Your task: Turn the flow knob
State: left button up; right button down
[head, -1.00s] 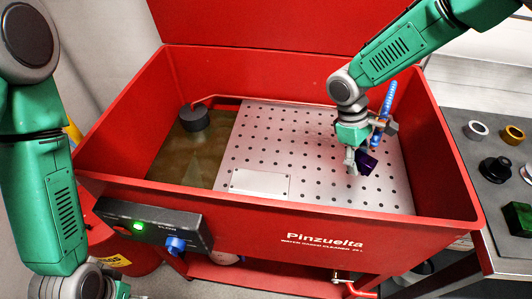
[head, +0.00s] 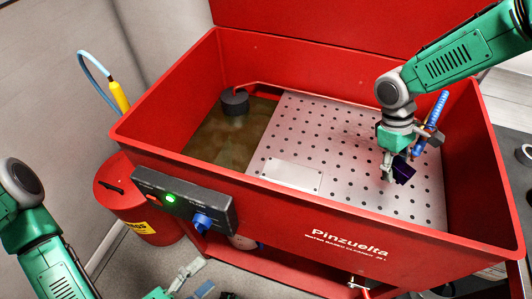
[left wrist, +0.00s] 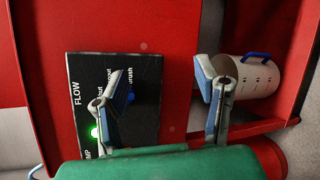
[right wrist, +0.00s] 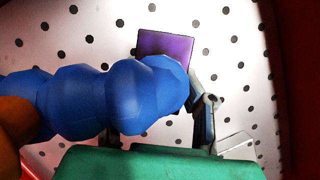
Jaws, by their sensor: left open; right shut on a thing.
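The blue flow knob (head: 205,223) sits at the right end of the dark control panel (head: 168,200) on the red washer's front. In the left wrist view the knob (left wrist: 131,97) shows just behind one finger, partly covered. My left gripper (head: 190,281) is open and empty, below and in front of the panel; its fingers also show in the left wrist view (left wrist: 160,88), and I cannot tell any contact. My right gripper (head: 396,168) is shut on a purple block (head: 404,172) over the perforated tray (head: 330,150). The block (right wrist: 165,45) is partly hidden by blue hose segments (right wrist: 120,97).
A green light (head: 171,198) glows on the panel. A white jug with a blue handle (left wrist: 250,77) stands under the washer. A red bin (head: 135,205) stands left of it. A dark round piece (head: 234,102) stands in the murky basin.

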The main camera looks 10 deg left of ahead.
aim_at(198, 228)
pick_arm(q)
jog(key=s+a+r+n+t+y, duration=0.1)
jog(key=a+r+n+t+y, duration=0.2)
jog(key=a+n, duration=0.35)
jog(key=shift+m+t+h, duration=0.3)
jog(key=shift+m+t, duration=0.25)
jog(key=shift+t, duration=0.15)
jog(key=x, duration=1.1)
jog(key=shift+w+a+r, duration=0.1)
jog(key=shift+w+r, duration=0.05)
jog(key=shift+w, duration=0.15)
jog(key=c, duration=1.1)
